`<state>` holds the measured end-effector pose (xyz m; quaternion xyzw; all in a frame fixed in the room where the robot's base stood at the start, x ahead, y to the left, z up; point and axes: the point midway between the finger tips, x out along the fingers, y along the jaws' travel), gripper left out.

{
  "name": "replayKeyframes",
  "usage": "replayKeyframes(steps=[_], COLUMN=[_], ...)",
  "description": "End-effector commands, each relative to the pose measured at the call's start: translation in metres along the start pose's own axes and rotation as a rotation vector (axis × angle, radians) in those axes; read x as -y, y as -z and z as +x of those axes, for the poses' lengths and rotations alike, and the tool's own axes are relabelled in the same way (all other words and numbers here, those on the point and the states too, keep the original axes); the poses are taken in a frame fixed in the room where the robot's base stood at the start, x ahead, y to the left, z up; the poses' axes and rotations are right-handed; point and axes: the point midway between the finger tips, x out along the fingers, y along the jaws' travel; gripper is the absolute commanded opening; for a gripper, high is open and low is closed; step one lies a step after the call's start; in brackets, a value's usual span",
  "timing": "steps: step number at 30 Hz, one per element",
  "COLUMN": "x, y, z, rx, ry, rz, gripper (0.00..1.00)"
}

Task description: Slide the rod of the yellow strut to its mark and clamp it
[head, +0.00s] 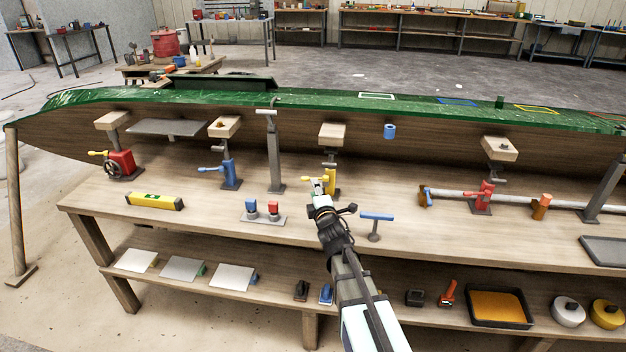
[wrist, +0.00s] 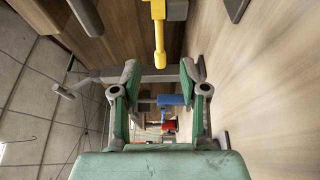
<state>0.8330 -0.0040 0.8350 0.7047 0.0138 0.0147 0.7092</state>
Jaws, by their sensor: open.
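The yellow strut (head: 333,182) stands on the workbench under the green-edged hull, with a wooden pad (head: 332,133) on top of its grey rod. Its yellow lever points left in the head view. In the wrist view the yellow lever (wrist: 159,42) hangs from the top edge, its end just short of the space between my fingertips. My gripper (head: 318,187) is close in front of the strut; in the wrist view my gripper (wrist: 160,78) is open and empty. I cannot make out the rod's mark. My gripper partly hides the strut's lower part in the head view.
A grey post (head: 273,155) and a blue strut (head: 229,172) stand to the left. A blue T-handled tool (head: 376,218) stands close right of my gripper. A red strut (head: 483,194) is further right. Two coloured blocks on a plate (head: 262,215) sit at front left.

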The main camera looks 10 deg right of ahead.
Motion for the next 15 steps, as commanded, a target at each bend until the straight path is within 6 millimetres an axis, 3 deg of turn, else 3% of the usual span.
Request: replayKeyframes(steps=[15], x=[0.000], y=[0.000], z=[0.066], rx=[0.001], ry=[0.000], rz=[0.006], gripper=[0.44])
